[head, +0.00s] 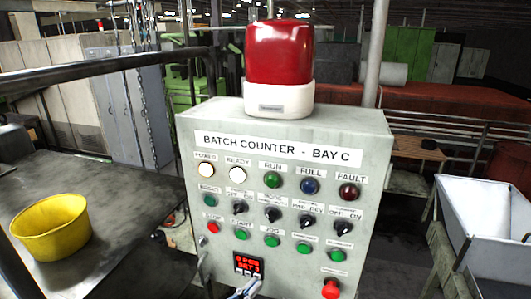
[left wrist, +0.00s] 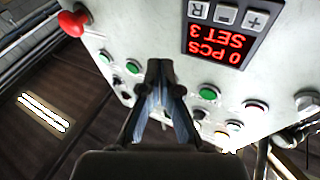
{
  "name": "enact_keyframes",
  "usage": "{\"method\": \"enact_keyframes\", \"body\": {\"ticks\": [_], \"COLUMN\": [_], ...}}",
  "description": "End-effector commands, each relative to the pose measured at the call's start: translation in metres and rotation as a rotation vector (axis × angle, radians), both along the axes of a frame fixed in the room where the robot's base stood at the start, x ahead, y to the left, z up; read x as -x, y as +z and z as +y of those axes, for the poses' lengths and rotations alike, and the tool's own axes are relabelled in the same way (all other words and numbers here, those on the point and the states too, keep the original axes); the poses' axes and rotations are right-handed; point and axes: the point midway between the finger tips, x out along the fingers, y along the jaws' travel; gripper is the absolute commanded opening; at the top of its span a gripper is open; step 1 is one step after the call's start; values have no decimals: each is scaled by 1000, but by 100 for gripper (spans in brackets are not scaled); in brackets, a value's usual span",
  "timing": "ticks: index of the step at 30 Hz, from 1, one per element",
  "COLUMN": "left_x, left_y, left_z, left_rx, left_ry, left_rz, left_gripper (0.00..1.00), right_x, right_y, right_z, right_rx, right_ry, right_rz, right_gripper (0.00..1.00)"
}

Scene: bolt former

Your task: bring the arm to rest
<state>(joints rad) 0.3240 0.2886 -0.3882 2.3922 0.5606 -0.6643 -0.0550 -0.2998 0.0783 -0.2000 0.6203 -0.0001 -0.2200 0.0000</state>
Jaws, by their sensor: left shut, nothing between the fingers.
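My left gripper (head: 246,290) shows at the bottom edge of the head view, just below the small counter display (head: 248,262) on the grey control panel (head: 283,230). In the left wrist view its fingers (left wrist: 160,68) are shut together with nothing between them. They are close to the panel face; I cannot tell whether they touch it. The display in the left wrist view (left wrist: 218,45) appears upside down and reads 0 PCS, SET 3. The POWER lamp (head: 206,170) and READY lamp (head: 236,174) glow white. My right gripper is not in view.
A red-and-white beacon (head: 279,70) stands on the panel. A red mushroom button (head: 330,289) sticks out at its lower right. A yellow bowl (head: 50,228) sits on the dark table (head: 120,200) at left. A white bin (head: 487,225) stands at right.

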Motion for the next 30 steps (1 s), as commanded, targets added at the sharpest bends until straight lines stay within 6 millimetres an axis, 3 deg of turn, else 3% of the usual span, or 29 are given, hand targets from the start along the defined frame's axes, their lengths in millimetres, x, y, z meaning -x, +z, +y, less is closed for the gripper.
{"method": "enact_keyframes", "body": {"ticks": [1, 5, 9, 12, 18, 24, 25, 30], "left_x": [-4, 1, 38, 75, 148, 220, 227, 209], "left_y": [-40, -146, -249, -306, -373, -411, -418, -492], "left_z": [9, 42, 82, 109, 150, 183, 186, 182], "left_rx": [-39, -170, -308, -395, -526, -633, -644, -654], "left_ry": [49, 188, 321, 398, 504, 586, 593, 579], "left_rz": [105, 388, 695, 888, 1174, 1407, 1433, 1445], "left_gripper": [0, 0, 0, 0, 0, 0, 0, 0], "right_x": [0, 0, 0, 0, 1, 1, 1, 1], "right_y": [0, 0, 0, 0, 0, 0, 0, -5], "right_z": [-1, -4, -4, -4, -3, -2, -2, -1], "right_rx": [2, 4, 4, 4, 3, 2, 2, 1], "right_ry": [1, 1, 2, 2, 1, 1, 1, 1], "right_rz": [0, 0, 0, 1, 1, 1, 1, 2], "right_gripper": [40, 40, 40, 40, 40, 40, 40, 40]}}
